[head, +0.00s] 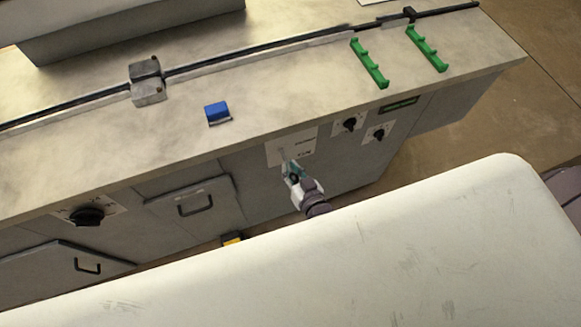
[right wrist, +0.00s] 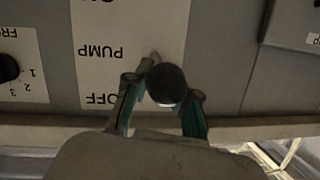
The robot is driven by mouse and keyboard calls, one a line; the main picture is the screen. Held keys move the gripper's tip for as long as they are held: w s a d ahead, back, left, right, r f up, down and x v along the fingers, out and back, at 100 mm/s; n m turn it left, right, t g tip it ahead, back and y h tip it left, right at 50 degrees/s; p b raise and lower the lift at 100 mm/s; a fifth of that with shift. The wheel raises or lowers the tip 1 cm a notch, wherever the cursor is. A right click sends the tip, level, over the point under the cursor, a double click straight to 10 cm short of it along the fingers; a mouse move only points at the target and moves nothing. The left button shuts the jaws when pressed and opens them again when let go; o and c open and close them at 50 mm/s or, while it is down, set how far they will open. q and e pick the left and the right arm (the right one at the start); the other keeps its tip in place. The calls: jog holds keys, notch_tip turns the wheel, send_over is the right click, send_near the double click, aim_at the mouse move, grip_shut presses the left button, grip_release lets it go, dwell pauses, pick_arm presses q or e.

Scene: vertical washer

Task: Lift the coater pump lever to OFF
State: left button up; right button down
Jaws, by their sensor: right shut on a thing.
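The coater pump lever (right wrist: 166,84) shows in the right wrist view as a round black knob over a white label plate (right wrist: 115,20). The plate's lettering is upside down in that view: PUMP is level with the lever's upper part and OFF is near the bottom edge. The knob sits between the PUMP and OFF heights, to their right. My right gripper (right wrist: 168,90) has a finger on each side of the knob and is shut on it. In the head view my right gripper (head: 291,168) is at the plate (head: 299,146) on the machine's front, hiding most of the lever. My left gripper is out of view.
Two black dial knobs (head: 350,124) (head: 378,134) sit right of the plate. A handled door (head: 194,204) is to its left. Above, the machine's top (head: 270,105) carries a blue block (head: 217,112) and two green holders (head: 369,63) (head: 427,48).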

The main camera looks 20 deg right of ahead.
jog(key=shift+r, duration=0.15)
dwell(0.8)
jog(key=c, duration=1.1)
grip_release()
jog(key=shift+s, duration=0.1)
jog(key=v, duration=1.2)
